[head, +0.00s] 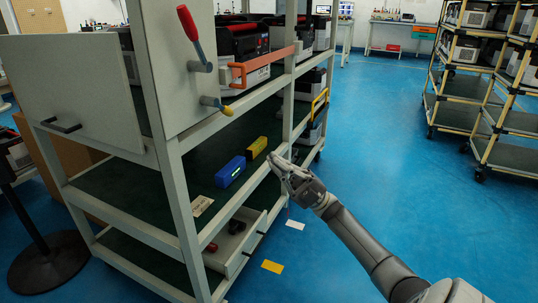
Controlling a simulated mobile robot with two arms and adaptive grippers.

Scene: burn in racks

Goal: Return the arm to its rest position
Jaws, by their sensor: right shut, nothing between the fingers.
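My right arm reaches in from the lower right in the head view. Its gripper (278,165) is shut and empty, at the front edge of the rack's (178,190) middle shelf. A blue box (230,171) and a yellow box (256,147) lie on that shelf, to the left of the gripper. Whether the gripper touches the shelf edge cannot be told. My left gripper is not in view.
An open drawer (232,262) with small items sits below the shelf. A red-handled lever (190,30) and an orange handle (262,66) stick out above. Wheeled racks (470,116) stand at right.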

